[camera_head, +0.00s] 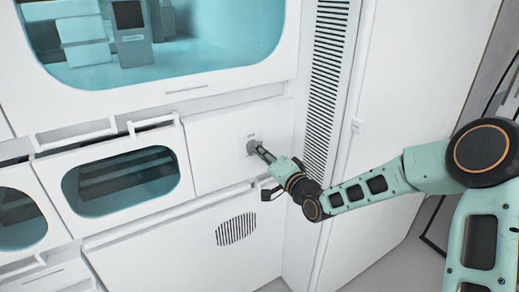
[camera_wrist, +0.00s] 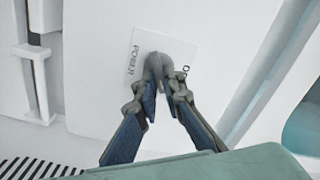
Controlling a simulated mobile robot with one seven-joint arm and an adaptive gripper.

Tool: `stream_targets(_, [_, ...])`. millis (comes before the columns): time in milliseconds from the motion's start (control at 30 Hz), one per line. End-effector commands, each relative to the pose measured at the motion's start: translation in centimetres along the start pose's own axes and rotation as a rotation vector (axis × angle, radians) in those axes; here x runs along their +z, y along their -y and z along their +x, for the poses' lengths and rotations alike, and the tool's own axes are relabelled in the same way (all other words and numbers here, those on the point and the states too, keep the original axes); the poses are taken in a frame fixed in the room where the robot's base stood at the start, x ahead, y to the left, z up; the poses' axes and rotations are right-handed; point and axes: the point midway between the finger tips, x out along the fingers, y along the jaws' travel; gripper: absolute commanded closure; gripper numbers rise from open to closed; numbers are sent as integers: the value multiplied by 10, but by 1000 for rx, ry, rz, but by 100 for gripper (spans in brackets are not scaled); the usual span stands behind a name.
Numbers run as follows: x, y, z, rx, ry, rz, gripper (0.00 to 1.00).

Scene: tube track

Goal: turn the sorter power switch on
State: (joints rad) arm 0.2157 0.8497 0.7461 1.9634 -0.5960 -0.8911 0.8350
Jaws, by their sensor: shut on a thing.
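The sorter power switch (camera_head: 251,147) is a small grey knob on a white panel of the machine, left of my gripper in the head view. In the wrist view the switch (camera_wrist: 157,66) sits on a light label plate with printed lettering that reads like "POWER" on one side and a partly hidden "O…" on the other. My gripper (camera_head: 261,152) reaches the panel from the right. Its fingers (camera_wrist: 160,88) are closed around the grey knob in the wrist view. The fingers cover part of the knob and lettering, and I cannot tell which position the switch points to.
A vertical slotted vent (camera_head: 327,75) runs right of the panel. A handled drawer with an oval window (camera_head: 125,180) is to the left, and a large teal-lit window (camera_head: 190,50) is above. A round-patterned vent (camera_head: 237,229) is below. A white handle (camera_wrist: 38,85) shows in the wrist view.

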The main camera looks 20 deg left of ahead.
Motion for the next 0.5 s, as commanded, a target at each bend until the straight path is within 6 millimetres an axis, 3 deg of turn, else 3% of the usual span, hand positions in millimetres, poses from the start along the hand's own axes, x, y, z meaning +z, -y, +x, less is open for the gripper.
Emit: stream_targets(500, [0,-2,0,0,-1,419,100])
